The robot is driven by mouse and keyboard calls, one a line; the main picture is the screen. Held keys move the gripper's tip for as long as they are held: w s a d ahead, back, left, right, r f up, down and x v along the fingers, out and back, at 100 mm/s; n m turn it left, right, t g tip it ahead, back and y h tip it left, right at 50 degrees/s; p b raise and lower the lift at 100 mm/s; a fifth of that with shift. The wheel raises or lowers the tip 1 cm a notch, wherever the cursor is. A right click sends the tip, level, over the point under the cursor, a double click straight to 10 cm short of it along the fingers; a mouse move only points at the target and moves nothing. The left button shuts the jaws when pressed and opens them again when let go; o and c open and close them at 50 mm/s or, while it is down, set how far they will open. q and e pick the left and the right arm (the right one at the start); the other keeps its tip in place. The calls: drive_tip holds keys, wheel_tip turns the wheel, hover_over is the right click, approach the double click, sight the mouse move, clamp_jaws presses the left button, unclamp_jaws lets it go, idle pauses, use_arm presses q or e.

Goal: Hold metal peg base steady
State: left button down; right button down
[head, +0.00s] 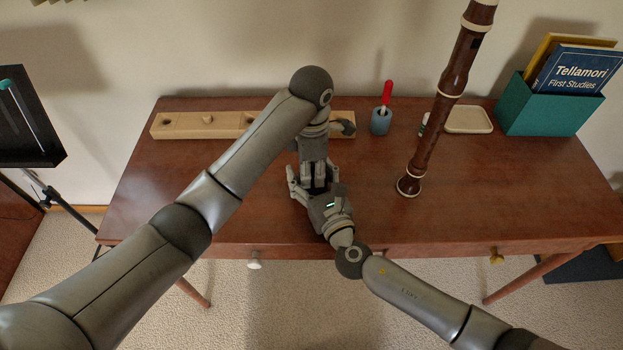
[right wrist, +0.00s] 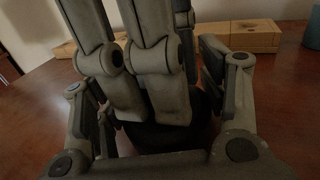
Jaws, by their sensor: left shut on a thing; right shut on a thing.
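My left gripper (head: 316,176) reaches down from above to the middle of the table. My right gripper (head: 314,190) comes in from the front at the same spot, and the two are close together. A dark round thing (right wrist: 185,133), which looks like the metal peg base, shows in the right wrist view between the right fingers and under the left fingers. Both grippers are shut on it as far as I can see. Most of it is hidden by the fingers, and the head view barely shows it. I cannot see a peg on it.
A long wooden block with round holes (head: 180,126) lies along the back of the table (head: 240,215). A blue cup (head: 380,123) holds a red-handled tool (head: 387,92). A tall brown woodwind (head: 440,110) stands right of my grippers. A teal book box (head: 540,112) is back right.

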use_arm(q)
drive_tip(key=c, duration=1.1)
unclamp_jaws()
drive_tip(key=shift+r, duration=2.3)
drive_tip(key=o, duration=0.5)
drive_tip(key=shift+o, duration=0.2)
